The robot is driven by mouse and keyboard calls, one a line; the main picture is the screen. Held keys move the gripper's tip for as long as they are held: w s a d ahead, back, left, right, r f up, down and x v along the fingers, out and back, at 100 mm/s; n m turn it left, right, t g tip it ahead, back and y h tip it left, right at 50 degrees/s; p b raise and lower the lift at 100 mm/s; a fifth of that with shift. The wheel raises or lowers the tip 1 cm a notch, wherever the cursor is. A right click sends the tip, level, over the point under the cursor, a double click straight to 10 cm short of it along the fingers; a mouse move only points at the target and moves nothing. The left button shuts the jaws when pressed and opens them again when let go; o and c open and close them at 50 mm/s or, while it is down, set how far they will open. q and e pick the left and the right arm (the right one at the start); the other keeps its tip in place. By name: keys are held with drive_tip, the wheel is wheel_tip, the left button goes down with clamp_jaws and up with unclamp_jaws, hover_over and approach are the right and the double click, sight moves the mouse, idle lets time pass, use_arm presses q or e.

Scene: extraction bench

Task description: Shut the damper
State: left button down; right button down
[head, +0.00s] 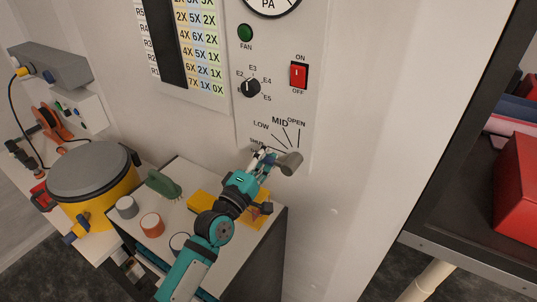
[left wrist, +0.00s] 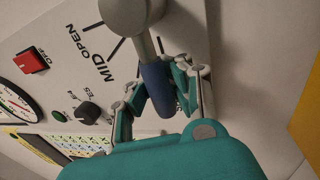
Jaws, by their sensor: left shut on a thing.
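The damper lever has a grey hub (head: 290,162) on the wall panel, below the printed LOW, MID and OPEN marks. In the left wrist view, its blue handle (left wrist: 157,88) runs from the grey hub (left wrist: 125,14) down between my fingers. My left gripper (head: 263,158) is shut on this handle; it also shows in the left wrist view (left wrist: 160,100). The handle lies to the left of the hub in the head view, on the side of the partly hidden shut mark. My fingers hide its exact alignment. My right gripper is not in view.
The panel (head: 270,115) also carries a green FAN button (head: 245,33), a selector knob (head: 250,87) and a red switch (head: 299,75). Below is a bench with a green object (head: 163,184), cups and a yellow item (head: 202,203). A yellow drum (head: 75,212) stands left; a dark shelf (head: 455,240) stands right.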

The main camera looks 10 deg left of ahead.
use_arm(q)
drive_tip(key=c, duration=1.8)
unclamp_jaws()
drive_tip(key=shift+s+f, duration=0.15)
drive_tip(key=shift+f, duration=0.6)
drive_tip(key=o, duration=0.7)
drive_tip(key=shift+s+a+r, duration=0.35)
drive_tip(key=shift+s+r, duration=0.05)
drive_tip(key=shift+s, duration=0.15)
drive_tip(key=shift+w, duration=0.2)
drive_tip(key=shift+w+d, duration=0.1)
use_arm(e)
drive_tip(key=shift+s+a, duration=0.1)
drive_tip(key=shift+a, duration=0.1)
use_arm(q)
drive_tip(key=v, duration=1.2)
